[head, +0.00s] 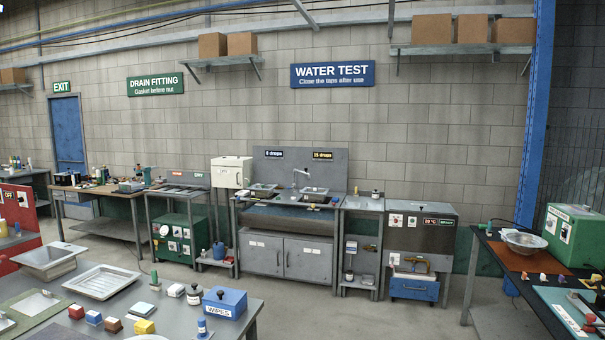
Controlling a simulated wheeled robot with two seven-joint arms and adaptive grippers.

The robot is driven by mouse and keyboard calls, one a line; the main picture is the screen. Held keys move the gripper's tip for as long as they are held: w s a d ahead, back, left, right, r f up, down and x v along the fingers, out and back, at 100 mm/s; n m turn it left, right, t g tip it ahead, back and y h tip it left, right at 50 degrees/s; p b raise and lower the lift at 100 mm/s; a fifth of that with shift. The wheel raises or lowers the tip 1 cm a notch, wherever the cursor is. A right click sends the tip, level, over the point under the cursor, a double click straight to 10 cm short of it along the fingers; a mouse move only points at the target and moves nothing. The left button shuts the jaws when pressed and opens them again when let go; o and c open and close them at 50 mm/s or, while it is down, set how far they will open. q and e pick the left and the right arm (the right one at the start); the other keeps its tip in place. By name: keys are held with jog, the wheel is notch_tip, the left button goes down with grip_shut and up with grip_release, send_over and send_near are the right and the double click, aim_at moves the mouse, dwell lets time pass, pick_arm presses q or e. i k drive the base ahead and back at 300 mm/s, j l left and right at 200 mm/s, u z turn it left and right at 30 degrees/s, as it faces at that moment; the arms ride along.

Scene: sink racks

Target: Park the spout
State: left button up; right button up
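The spout (301,172) is a thin, pale, bent tap. It rises at the back of the grey sink bench (285,212) against the far wall. It stands between two shallow basins, a left basin (263,187) and a right basin (314,191). Its outlet seems to lie to the left of its upright, but it is too small to be sure which basin it is over. A grey back panel (334,171) with two small labels stands behind it. Neither of my grippers is in view.
A grey table with a white tray (101,281), a blue wipes box (225,302) and small blocks stands at near left. A dark table with a metal bowl (524,241) and a green machine (574,237) stands at right. Open floor (340,312) lies between them before the sink.

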aim_at(302, 172)
jog(key=i+l+z, duration=0.15)
jog(key=i, duration=0.8)
jog(key=i+l+z, duration=0.2)
jog(key=i, duration=0.75)
jog(key=i+l+u, duration=0.2)
jog(key=i, duration=1.75)
jog(key=i+j, duration=0.15)
jog(key=i, duration=0.3)
jog(key=i+j, duration=0.2)
jog(key=i, duration=0.25)
jog(key=i+j, duration=0.15)
jog(key=i, duration=0.3)
jog(key=i+j+z, duration=0.1)
jog(key=i, duration=0.35)
jog(key=j, duration=0.1)
